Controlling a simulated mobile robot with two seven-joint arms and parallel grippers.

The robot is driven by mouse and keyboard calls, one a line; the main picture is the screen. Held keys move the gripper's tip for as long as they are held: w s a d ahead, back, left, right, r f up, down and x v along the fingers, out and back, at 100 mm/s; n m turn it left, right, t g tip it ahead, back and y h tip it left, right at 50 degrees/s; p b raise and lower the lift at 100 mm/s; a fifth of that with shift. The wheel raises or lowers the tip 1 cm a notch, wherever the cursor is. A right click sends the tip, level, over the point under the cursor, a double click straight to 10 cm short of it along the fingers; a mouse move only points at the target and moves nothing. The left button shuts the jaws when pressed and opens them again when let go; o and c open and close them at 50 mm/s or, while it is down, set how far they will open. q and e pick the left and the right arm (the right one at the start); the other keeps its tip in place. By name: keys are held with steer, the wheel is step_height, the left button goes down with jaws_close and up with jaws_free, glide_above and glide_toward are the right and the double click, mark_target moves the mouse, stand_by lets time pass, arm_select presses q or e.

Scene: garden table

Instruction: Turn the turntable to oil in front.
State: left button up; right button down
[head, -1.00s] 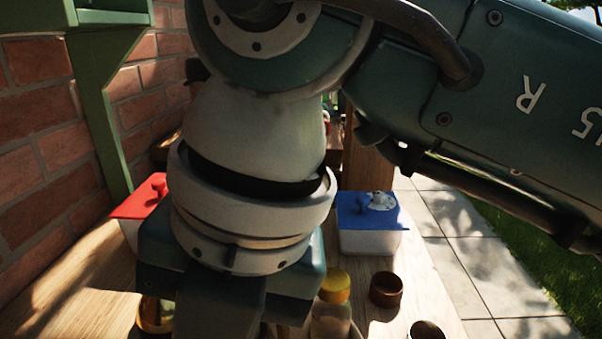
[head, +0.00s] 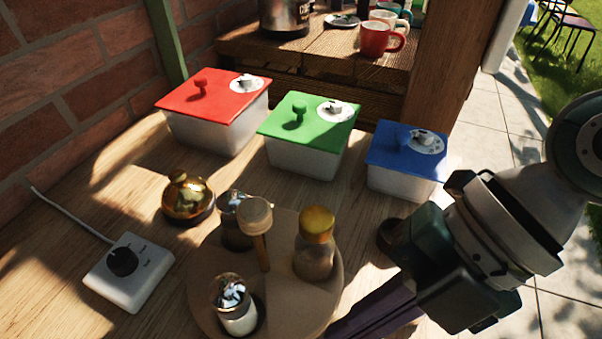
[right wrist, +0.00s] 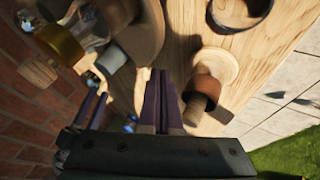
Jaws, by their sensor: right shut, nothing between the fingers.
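The turntable (head: 205,283) is a round wooden disc on the table in the head view, with an upright post and round knob (head: 256,215) at its middle. A glass bottle with a yellow cap (head: 316,240) stands at its right. A white-filled jar (head: 237,308) stands at the front and a dark jar (head: 236,232) at the back left. No labels are readable, so I cannot tell which holds oil. My right gripper (head: 345,327), with purple fingers, is shut and empty by the disc's front right edge; contact is unclear. Its fingers also show in the right wrist view (right wrist: 158,100).
Red-lidded (head: 215,95), green-lidded (head: 309,128) and blue-lidded (head: 407,158) boxes line the back.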

mark_target(292, 334)
arm_select(q)
steer(key=shift+f, duration=0.2)
arm_select(e)
steer(key=shift+x, duration=1.15)
steer(key=a, duration=0.1)
steer(key=w+a, duration=0.1)
steer(key=a, duration=0.1)
steer(key=shift+f, duration=0.1)
steer(key=shift+w+a, duration=0.15)
steer(key=shift+a, duration=0.3)
arm_select(q)
steer(key=shift+d+r, duration=0.1)
steer(key=shift+d, duration=0.1)
steer(key=shift+w+d+r, duration=0.15)
steer(key=shift+w+r, duration=0.05)
steer(key=shift+r, duration=0.1)
arm_select(e)
steer(key=shift+a+m, duration=0.15)
steer(key=shift+m, duration=0.15)
